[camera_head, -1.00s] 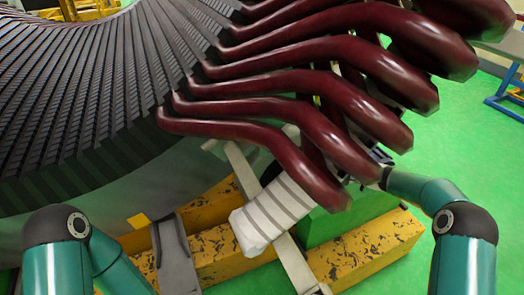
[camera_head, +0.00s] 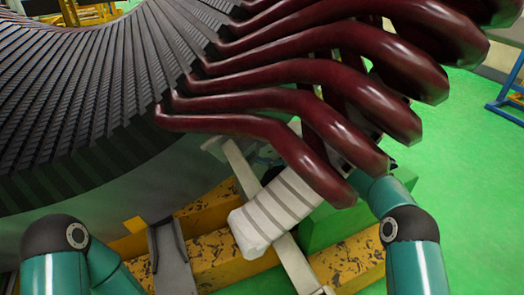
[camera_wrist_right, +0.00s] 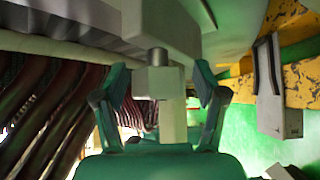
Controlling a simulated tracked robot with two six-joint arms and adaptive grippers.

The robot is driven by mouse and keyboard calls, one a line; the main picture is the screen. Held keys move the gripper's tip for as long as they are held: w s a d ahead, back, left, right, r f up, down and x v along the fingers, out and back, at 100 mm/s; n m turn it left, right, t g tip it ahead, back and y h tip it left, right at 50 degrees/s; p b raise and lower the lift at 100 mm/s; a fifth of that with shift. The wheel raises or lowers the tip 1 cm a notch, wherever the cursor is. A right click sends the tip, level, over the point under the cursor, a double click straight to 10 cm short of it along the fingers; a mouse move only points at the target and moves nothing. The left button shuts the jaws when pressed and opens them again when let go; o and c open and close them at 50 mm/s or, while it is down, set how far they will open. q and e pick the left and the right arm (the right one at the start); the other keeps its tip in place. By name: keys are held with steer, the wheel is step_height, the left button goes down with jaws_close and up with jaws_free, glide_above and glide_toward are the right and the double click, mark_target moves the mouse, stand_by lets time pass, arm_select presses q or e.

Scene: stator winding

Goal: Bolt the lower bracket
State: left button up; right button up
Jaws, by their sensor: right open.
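In the right wrist view a grey block-shaped bracket part (camera_wrist_right: 160,28) is overhead. A short round metal pin or bolt (camera_wrist_right: 158,57) comes down from it into a pale square block (camera_wrist_right: 160,82). My right gripper (camera_wrist_right: 158,86) is open, with one finger on each side of the pale block; gaps show, so it is not clamped. In the head view my right forearm (camera_head: 385,195) reaches in behind the dark red coil ends, which hide the gripper. My left arm (camera_head: 62,245) shows at the lower left; its gripper is out of frame.
The slotted stator (camera_head: 85,110) fills the upper left, with dark red coil ends (camera_head: 290,105) at its right. A white banded bundle (camera_head: 270,212) crosses a grey bar (camera_head: 290,260). Yellow-black beams (camera_head: 225,268) and a green block (camera_head: 325,228) lie below. Green floor (camera_head: 470,190) is open at right.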

steer(key=c, duration=1)
steer(key=shift+a, duration=0.25)
steer(key=shift+c, duration=0.7)
steer(key=shift+d, duration=0.1)
steer(key=shift+f, duration=0.1)
steer(key=shift+d, duration=0.1)
